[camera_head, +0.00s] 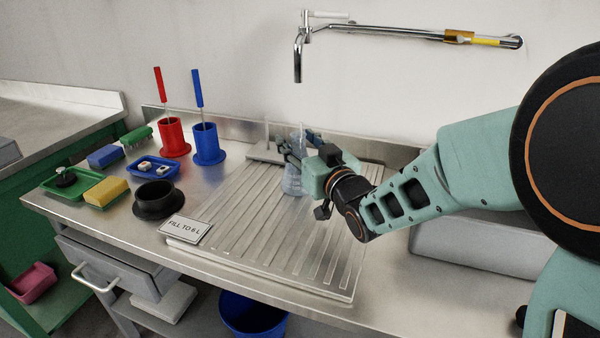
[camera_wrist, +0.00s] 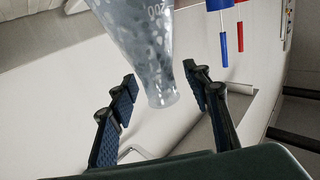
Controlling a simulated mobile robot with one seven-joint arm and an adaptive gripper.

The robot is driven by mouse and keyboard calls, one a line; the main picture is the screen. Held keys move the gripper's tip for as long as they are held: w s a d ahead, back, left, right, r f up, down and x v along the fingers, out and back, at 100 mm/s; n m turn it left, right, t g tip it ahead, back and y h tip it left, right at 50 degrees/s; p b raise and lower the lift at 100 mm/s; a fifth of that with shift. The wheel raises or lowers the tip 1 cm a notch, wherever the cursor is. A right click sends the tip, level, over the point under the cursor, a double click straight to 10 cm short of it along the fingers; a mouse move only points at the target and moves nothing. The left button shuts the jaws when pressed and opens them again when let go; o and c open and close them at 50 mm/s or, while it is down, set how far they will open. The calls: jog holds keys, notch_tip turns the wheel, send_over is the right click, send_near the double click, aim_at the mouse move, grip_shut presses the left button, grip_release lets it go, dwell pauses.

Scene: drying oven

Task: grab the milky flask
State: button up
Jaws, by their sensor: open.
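The milky flask (camera_head: 292,182) stands upright on the ribbed draining board, partly hidden behind my gripper in the head view. In the wrist view the flask (camera_wrist: 142,35) is cloudy grey with pale speckles and a "200" mark. Its narrow neck end points down the picture. My gripper (camera_head: 298,149) is open at the flask's upper part. In the wrist view the fingers of my gripper (camera_wrist: 163,86) stand either side of the neck, with a gap visible on both sides. Contact is not visible.
The draining board (camera_head: 225,232) carries a "FILL TO 6 L" sign (camera_head: 184,229). A grey rack (camera_head: 265,152) stands close behind the flask. Red (camera_head: 172,138) and blue (camera_head: 207,143) brush holders stand left. A tap (camera_head: 298,60) hangs above.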

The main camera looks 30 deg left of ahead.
jog(key=shift+c, duration=0.7)
grip_shut()
jog(key=shift+r, duration=0.2)
